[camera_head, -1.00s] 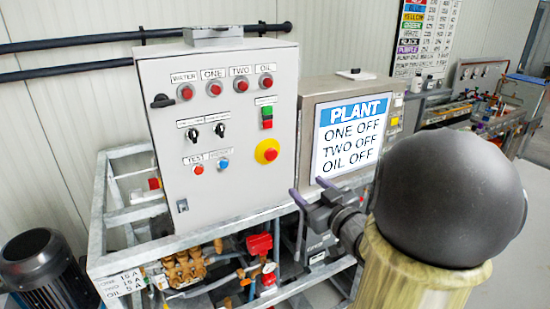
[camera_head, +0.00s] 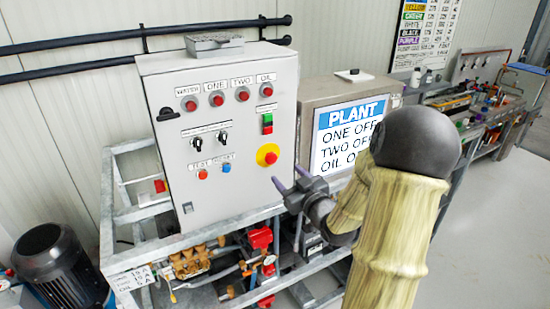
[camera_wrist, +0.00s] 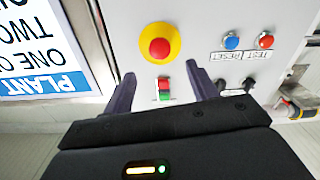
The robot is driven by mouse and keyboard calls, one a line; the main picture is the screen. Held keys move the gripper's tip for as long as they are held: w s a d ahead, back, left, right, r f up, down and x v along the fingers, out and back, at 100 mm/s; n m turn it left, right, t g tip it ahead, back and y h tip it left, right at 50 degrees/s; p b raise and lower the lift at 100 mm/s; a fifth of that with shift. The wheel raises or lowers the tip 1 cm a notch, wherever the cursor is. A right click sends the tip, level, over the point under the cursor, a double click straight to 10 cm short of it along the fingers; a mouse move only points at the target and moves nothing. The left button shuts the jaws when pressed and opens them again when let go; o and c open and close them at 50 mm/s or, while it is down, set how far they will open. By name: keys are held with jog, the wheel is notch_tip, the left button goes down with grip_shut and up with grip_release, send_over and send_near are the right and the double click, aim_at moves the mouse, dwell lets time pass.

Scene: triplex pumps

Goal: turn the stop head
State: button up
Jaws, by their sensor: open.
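The stop head is a red mushroom button on a yellow disc (camera_head: 268,155), at the lower right of the grey control panel (camera_head: 230,100) in the head view. In the wrist view the red stop head (camera_wrist: 159,48) shows upside down, above and between my fingertips. My gripper (camera_head: 288,177) is open and empty, just below and right of the stop head in the head view. In the wrist view my gripper (camera_wrist: 160,80) has its two dark fingers apart, with the green and red switch (camera_wrist: 165,90) seen between them. No finger touches the stop head visibly.
The PLANT screen (camera_head: 345,135) stands right of the panel and reads one off, two off. The test and reset buttons (camera_head: 215,170) and two black selector knobs (camera_head: 210,142) are to the left. Pipes and brass pump parts (camera_head: 190,262) lie below the panel.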

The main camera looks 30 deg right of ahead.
aim_at(273, 160)
jog(key=w+p, duration=0.2)
jog(key=w, duration=0.6)
jog(key=shift+w+a+p, duration=0.15)
jog(key=shift+w+p, duration=0.1)
jog(key=shift+p, duration=0.1)
